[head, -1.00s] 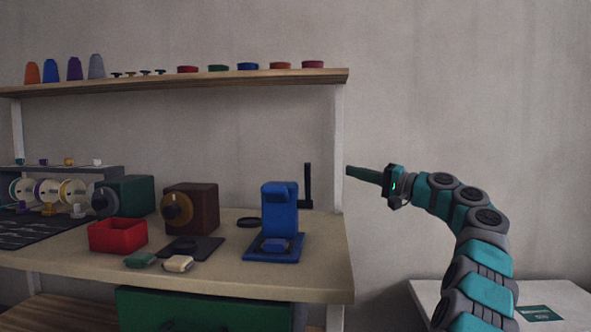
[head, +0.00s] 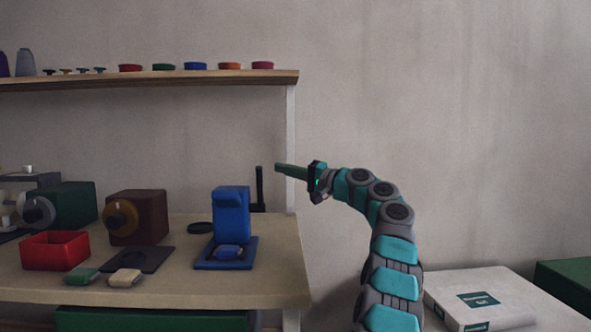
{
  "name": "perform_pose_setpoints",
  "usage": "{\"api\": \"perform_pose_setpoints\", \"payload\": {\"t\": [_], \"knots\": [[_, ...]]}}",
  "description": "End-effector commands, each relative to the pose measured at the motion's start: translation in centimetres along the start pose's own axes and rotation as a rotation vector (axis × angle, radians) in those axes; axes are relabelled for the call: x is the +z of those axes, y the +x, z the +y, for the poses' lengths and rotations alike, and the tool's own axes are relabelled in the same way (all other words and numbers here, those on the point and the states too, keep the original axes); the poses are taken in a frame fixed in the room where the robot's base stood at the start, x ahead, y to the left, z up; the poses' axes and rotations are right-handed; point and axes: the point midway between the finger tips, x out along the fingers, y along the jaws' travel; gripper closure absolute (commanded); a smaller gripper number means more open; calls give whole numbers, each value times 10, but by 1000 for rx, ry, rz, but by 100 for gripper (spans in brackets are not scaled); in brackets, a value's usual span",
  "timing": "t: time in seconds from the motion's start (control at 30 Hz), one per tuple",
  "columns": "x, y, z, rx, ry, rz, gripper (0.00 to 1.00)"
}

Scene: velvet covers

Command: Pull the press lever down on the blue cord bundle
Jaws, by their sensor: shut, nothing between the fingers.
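The blue press (head: 231,207) stands near the right end of the workbench, on a blue base plate. The blue cord bundle (head: 229,252) lies on that plate, under the press head. The black press lever (head: 260,187) stands upright just right of the press. My gripper (head: 277,167) is shut and empty, its dark green fingers pointing left. In the picture its tips are a little right of the lever's top, with a narrow gap between; the difference in depth is hard to tell.
A red bin (head: 55,251), a brown box with a knob (head: 138,215), and a green bundle (head: 82,275) and a cream bundle (head: 125,278) are left of the press. A shelf (head: 150,80) runs above. A shelf post (head: 291,150) stands behind the fingers. A white box (head: 480,298) is at right.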

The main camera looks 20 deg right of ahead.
Motion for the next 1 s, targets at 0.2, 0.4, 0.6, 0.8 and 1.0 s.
{"api": "perform_pose_setpoints", "payload": {"t": [0.2,0.4,0.6,0.8,1.0], "knots": [[-1,29,-4,1,-3,-1,100],[6,35,-1,-2,-4,1,100],[17,32,2,-2,-1,-1,100],[26,27,-2,-4,-3,1,100],[34,25,0,-2,0,1,100]]}}
